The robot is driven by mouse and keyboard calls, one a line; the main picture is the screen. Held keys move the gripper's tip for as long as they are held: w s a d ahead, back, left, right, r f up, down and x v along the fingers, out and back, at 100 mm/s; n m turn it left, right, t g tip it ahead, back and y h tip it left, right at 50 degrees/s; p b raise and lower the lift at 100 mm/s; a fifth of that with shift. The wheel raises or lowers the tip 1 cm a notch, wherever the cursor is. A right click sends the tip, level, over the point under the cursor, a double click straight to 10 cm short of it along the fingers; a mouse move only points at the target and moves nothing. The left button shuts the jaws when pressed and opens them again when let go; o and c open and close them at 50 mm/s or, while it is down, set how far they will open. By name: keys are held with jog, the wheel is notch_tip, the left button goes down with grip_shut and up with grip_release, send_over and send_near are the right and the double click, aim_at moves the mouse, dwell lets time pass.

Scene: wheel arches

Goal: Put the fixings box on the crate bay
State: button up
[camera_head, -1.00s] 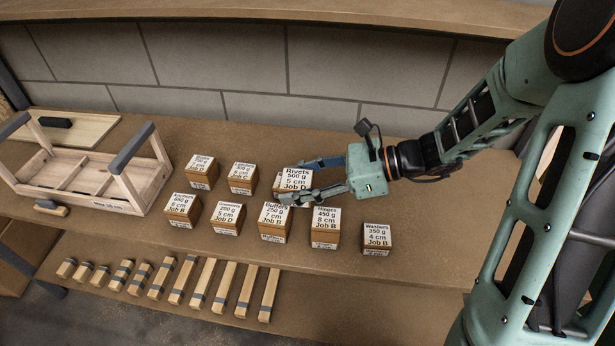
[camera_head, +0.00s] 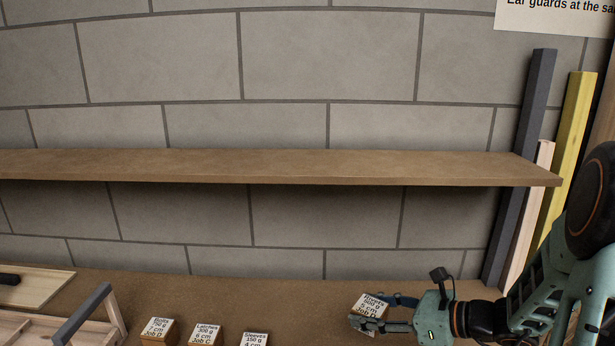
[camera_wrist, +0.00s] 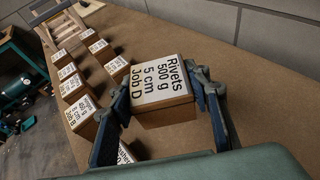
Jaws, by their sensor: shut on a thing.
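The fixings box in my gripper is a small wooden box with a white label reading Rivets, 500 g, 5 cm, Job D. It shows at the bottom right of the head view (camera_head: 370,304) and large in the wrist view (camera_wrist: 160,84). My gripper (camera_head: 372,322) is shut on it, with one finger on each side in the wrist view (camera_wrist: 166,100). A pale wooden crate with dark-topped end frames (camera_head: 98,308) is cut off at the head view's bottom left. Its bays are mostly out of view there.
Other labelled boxes stand on the bench, including Bolts (camera_head: 158,331), Latches (camera_head: 206,335) and Sleeves (camera_head: 255,339). Several more show in the wrist view (camera_wrist: 80,115). A wall shelf (camera_head: 270,168) runs above the bench. Upright boards (camera_head: 520,170) stand at the right.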

aim_at(372, 305)
jog(key=shift+w+d+r+p, duration=0.15)
jog(key=shift+r+p, duration=1.85)
jog(key=shift+p, duration=1.35)
notch_tip(372, 305, up, 3)
jog(key=p, duration=0.7)
jog(key=shift+r, duration=0.1)
